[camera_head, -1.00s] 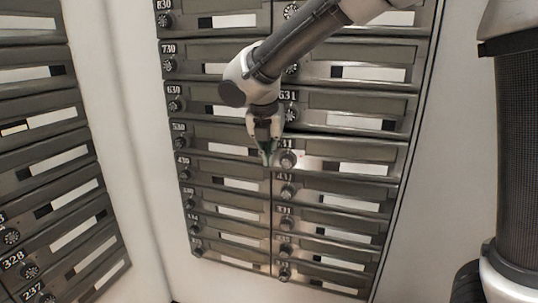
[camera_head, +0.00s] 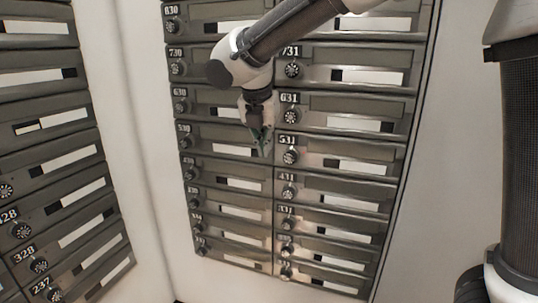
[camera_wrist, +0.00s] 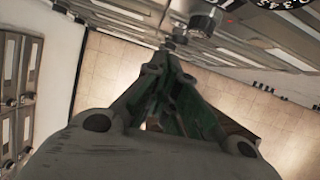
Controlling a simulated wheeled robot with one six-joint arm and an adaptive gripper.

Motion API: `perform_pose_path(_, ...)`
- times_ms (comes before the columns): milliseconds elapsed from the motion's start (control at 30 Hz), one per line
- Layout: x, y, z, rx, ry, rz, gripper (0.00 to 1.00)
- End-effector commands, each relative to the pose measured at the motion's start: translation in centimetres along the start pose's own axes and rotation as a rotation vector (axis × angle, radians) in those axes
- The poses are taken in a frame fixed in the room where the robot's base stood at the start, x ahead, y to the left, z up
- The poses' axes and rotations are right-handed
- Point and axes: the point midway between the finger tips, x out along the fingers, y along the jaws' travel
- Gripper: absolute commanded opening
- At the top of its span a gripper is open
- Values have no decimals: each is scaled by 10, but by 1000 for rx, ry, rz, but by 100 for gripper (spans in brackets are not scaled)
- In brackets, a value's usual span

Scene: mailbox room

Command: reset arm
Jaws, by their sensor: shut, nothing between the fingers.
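My gripper (camera_head: 262,145) is shut and empty, pointing down in front of the mailbox wall, just left of the dial of mailbox 531 (camera_head: 290,150). In the wrist view my gripper (camera_wrist: 172,60) shows with its greenish fingers together and nothing between them. My arm comes in from the top of the head view and bends down at the wrist. Part of the left mailbox column near 530 is hidden behind the gripper. Mailbox 631 (camera_head: 345,107) and mailbox 731 (camera_head: 345,53) are to the right of it.
A second bank of mailboxes (camera_head: 55,160) stands at the left, with a pale wall strip (camera_head: 125,130) between the banks. A plain pale wall (camera_head: 450,150) is at the right. In the wrist view a tiled floor (camera_wrist: 112,75) lies below, with dials close at the top.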

Motion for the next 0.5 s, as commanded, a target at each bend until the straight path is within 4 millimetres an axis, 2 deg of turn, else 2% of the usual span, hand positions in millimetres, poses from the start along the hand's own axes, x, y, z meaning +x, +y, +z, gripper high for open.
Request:
perform_pose_path(33, -13, 1, 0, 0, -2, 6, 0)
perform_pose_path(200, -42, 1, 0, 0, -2, 4, 0)
perform_pose_path(367, -54, 1, 0, 14, -1, 2, 0)
perform_pose_path(500, -56, 3, -1, 187, 4, 10, 0)
